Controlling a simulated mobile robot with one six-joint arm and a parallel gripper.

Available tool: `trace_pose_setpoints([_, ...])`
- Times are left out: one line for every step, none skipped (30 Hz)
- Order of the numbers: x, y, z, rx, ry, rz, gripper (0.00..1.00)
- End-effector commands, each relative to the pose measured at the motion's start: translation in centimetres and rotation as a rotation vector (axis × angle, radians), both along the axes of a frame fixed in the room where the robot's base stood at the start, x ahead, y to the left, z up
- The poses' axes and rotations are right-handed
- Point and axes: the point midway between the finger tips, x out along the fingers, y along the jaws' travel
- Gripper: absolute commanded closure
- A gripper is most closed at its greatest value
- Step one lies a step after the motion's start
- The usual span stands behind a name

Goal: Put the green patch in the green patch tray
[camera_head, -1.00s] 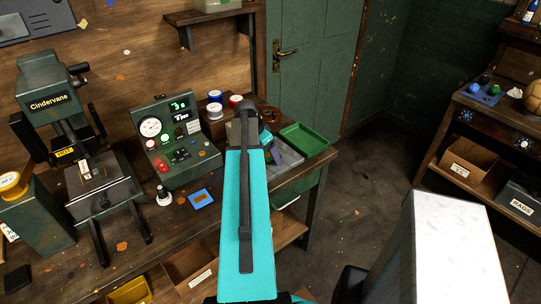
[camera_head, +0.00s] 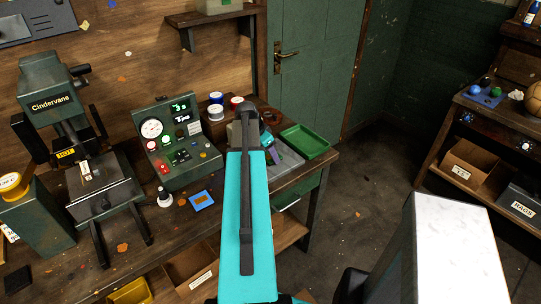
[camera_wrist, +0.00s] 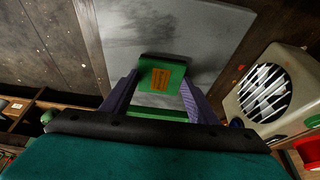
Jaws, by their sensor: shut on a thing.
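My gripper (camera_wrist: 160,90) has purple fingers and is shut on the green patch (camera_wrist: 175,66), a small green piece with an orange mark, in the wrist view. A grey surface shows beyond the patch. In the head view my gripper (camera_head: 270,148) is partly hidden by my teal arm, over the right end of the bench, and the patch cannot be made out. The green tray (camera_head: 305,142) lies at the bench's right end, just right of my gripper. A grey tray (camera_head: 290,162) lies in front of it.
A blue patch (camera_head: 202,200) lies on the bench left of my arm. A control box (camera_head: 178,145) and a press (camera_head: 75,130) stand further left. A beige grilled unit (camera_wrist: 270,85) is close by on the right in the wrist view.

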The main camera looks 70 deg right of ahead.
Motion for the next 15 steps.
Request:
trace_pose_setpoints([0.0, 0.0, 0.1, 0.0, 0.0, 0.0, 0.72])
trace_pose_setpoints([0.0, 0.0, 0.1, 0.0, 0.0, 0.0, 0.72])
trace_pose_setpoints([0.0, 0.0, 0.2, 0.0, 0.0, 0.0, 0.72])
trace_pose_setpoints([0.0, 0.0, 0.2, 0.0, 0.0, 0.0, 0.72])
trace_pose_setpoints([0.0, 0.0, 0.3, 0.0, 0.0, 0.0, 0.72])
trace_pose_setpoints([0.0, 0.0, 0.5, -0.001, 0.0, 0.0, 0.72])
trace_pose_setpoints([0.0, 0.0, 0.6, -0.001, 0.0, 0.0, 0.72])
trace_pose_setpoints([0.0, 0.0, 0.7, -0.001, 0.0, 0.0, 0.72])
trace_pose_setpoints([0.0, -0.1, 0.9, -0.002, -0.001, 0.001, 0.72])
trace_pose_setpoints([0.0, 0.0, 1.1, -0.002, -0.001, 0.001, 0.72])
trace_pose_setpoints([0.0, -0.1, 1.3, -0.002, -0.001, 0.001, 0.72])
trace_pose_setpoints([0.0, 0.0, 1.5, -0.001, 0.0, 0.0, 0.72])
trace_pose_setpoints([0.0, 0.0, 1.8, -0.002, -0.001, -0.001, 0.72])
trace_pose_setpoints([0.0, 0.0, 2.0, -0.002, -0.001, -0.001, 0.72])
trace_pose_setpoints([0.0, -0.1, 2.3, -0.002, -0.001, 0.0, 0.72])
